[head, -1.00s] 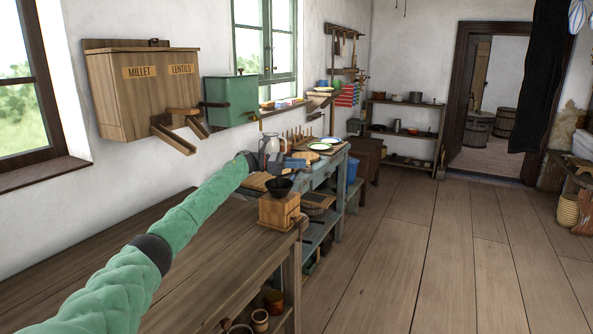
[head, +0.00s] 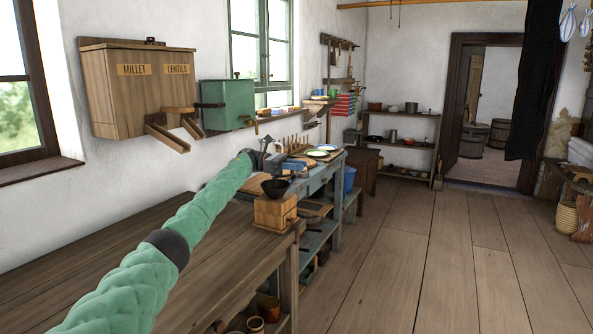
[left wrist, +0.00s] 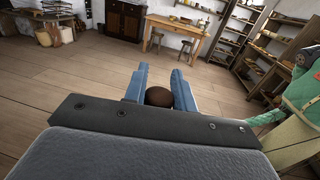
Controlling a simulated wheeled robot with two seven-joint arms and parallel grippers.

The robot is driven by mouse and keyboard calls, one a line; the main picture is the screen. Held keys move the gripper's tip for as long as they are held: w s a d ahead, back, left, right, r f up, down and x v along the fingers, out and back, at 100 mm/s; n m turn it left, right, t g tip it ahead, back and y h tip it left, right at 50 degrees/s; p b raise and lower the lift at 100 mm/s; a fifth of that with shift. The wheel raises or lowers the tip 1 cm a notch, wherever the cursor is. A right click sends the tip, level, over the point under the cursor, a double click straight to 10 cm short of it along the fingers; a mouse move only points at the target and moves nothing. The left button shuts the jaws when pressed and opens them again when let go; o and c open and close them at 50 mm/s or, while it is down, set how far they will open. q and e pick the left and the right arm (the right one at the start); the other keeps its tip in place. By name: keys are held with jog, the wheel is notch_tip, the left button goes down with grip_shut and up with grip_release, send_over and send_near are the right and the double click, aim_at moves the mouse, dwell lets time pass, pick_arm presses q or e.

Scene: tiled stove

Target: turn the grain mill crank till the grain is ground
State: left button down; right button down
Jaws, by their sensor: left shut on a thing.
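The grain mill (head: 273,213) is a small wooden box with a black bowl-shaped hopper on top. It stands at the far right end of the wooden bench in the head view. My left gripper (head: 292,165) has blue fingers and sits above and just behind the hopper. In the left wrist view my left gripper (left wrist: 160,85) is shut on a round brown knob (left wrist: 158,97), which looks like the crank's handle. The crank's arm is hidden in both views. I cannot see any grain. My right gripper is not in view.
The wooden bench (head: 160,262) is bare in front of the mill. A blue-grey table (head: 322,178) with plates stands behind it. A millet and lentils bin (head: 140,95) and a green box (head: 228,104) hang on the left wall. The floor (head: 410,260) at right is open.

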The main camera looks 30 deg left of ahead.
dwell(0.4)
pick_arm(q)
jog(key=c, duration=1.1)
grip_release()
jog(key=shift+c, duration=0.2)
jog(key=s+a, duration=0.1)
jog(key=a, duration=0.6)
jog(key=shift+a+b, duration=0.35)
